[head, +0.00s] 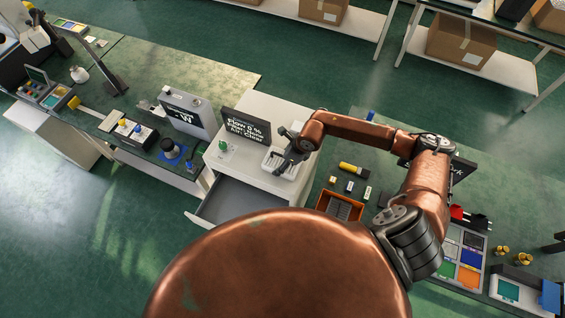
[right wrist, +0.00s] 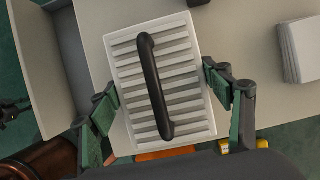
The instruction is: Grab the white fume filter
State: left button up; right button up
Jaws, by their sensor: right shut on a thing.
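The white fume filter (right wrist: 182,55) is a slatted white rectangle with a black handle (right wrist: 154,85) across it. In the head view the filter (head: 281,166) is at the top of a white cabinet (head: 262,112), partly hidden by my wrist. My right gripper (right wrist: 164,92) has a finger at each long side of the filter and is shut on it. In the head view the right gripper (head: 286,158) reaches in from the right. Whether the filter rests on the cabinet or hangs just above it, I cannot tell. My left gripper is out of view.
A drawer (head: 232,203) stands open at the cabinet's front. A dark display (head: 245,130) stands on the cabinet, left of the filter. An orange crate (head: 338,206) and a yellow-black tool (head: 353,168) lie to the right on a green worktop. A grey unit (head: 188,113) stands to the left.

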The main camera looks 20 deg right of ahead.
jog(key=shift+c, duration=0.9)
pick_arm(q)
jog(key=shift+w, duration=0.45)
pick_arm(e)
jog(key=shift+r, duration=0.1)
